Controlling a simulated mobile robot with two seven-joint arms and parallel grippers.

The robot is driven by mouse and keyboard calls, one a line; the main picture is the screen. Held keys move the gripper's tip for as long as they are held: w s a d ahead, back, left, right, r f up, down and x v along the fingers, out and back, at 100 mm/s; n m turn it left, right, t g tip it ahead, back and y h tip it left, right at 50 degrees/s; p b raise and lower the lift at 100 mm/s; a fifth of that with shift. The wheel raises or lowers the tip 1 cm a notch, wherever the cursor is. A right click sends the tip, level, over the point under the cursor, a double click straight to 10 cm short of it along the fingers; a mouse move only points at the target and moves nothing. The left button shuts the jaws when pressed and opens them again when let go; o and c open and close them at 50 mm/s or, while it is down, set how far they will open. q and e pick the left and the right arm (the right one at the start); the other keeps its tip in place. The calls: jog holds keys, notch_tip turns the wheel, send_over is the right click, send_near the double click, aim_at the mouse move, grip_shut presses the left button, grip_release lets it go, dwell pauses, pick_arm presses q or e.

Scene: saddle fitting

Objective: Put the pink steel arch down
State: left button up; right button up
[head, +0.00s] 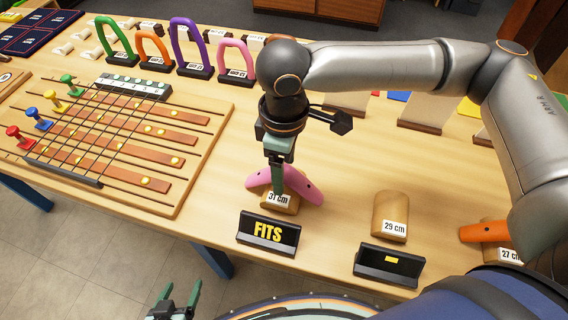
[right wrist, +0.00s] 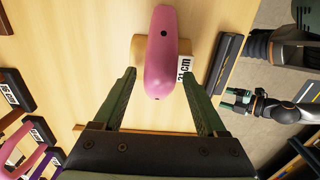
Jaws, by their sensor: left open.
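The pink steel arch (head: 308,188) sits astride the wooden block marked 31 cm (head: 290,208), its two ends spread down either side. In the right wrist view the arch (right wrist: 164,50) lies across the block, beyond and between my fingertips. My right gripper (head: 277,188) points down at the middle of the arch. Its fingers (right wrist: 160,72) are spread apart, with a gap between them and the arch. The sign in front of the block (head: 268,233) reads FITS. My left gripper (head: 176,302) is open and empty at the bottom left, away from the arch.
The 29 cm block (head: 390,214) stands bare to the right, with a sign (head: 389,265) showing a small yellow mark. An orange arch (head: 485,232) is on the 27 cm block. Several arches, including another pink one (head: 235,57), stand behind. A slatted board (head: 125,135) fills the left.

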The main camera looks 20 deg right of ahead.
jog(key=shift+r, duration=0.1)
notch_tip(320, 180, up, 12)
jog(key=p, duration=0.1)
dwell(0.4)
dwell(2.5)
